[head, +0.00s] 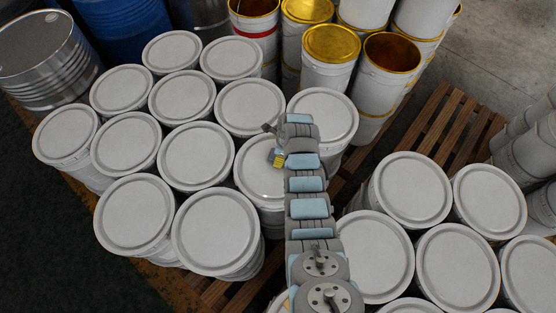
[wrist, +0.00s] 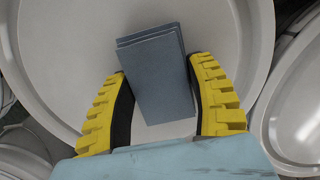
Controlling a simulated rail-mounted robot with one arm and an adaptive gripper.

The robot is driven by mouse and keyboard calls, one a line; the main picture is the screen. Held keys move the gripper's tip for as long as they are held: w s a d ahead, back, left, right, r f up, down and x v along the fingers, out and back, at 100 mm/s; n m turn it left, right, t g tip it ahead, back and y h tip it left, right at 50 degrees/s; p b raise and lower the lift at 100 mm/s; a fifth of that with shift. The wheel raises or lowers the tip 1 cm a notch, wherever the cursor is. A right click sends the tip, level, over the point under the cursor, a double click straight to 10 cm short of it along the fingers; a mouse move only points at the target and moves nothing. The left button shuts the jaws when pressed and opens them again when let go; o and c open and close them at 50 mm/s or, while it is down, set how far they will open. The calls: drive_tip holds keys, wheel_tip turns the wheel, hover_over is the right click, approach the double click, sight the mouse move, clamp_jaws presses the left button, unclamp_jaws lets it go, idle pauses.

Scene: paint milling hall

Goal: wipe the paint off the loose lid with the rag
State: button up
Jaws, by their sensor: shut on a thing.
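My gripper (wrist: 160,72) has yellow ribbed fingers with dark inner pads. It is shut on a folded blue-grey rag (wrist: 153,88), which sticks out past the fingertips. Behind the rag in the wrist view is a round white lid (wrist: 62,48) with a raised rim; no paint shows on its visible part. Whether the rag touches it I cannot tell. In the head view my gripper (head: 277,158) is over a white-lidded bucket (head: 256,178), partly hidden by my arm. I cannot tell which lid is the loose one.
White-lidded buckets stand close together on the left pallet, with more on the right pallet (head: 440,120). At the back are gold-rimmed buckets, one open (head: 392,52) and one with a yellow-gold top (head: 331,42). A steel drum (head: 45,60) and blue drums (head: 120,28) stand back left.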

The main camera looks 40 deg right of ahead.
drive_tip(key=shift+d+f, duration=0.25)
drive_tip(key=shift+d, duration=0.05)
drive_tip(key=shift+w+d+b, duration=0.1)
drive_tip(key=shift+d+b, duration=0.45)
drive_tip(key=shift+b, duration=0.3)
drive_tip(key=shift+s+a+r+p, duration=0.2)
drive_tip(key=shift+a+r+p, duration=0.2)
drive_tip(key=shift+a+p, duration=0.4)
drive_tip(key=shift+a+f+p, duration=0.1)
drive_tip(key=shift+a+p, duration=0.45)
drive_tip(key=shift+p, duration=0.1)
drive_tip(key=shift+s+a+p, duration=0.15)
drive_tip(key=shift+a+p, duration=0.5)
drive_tip(key=shift+a, duration=0.2)
drive_tip(key=shift+r+p, duration=2.45)
drive_tip(key=shift+r, duration=1.55)
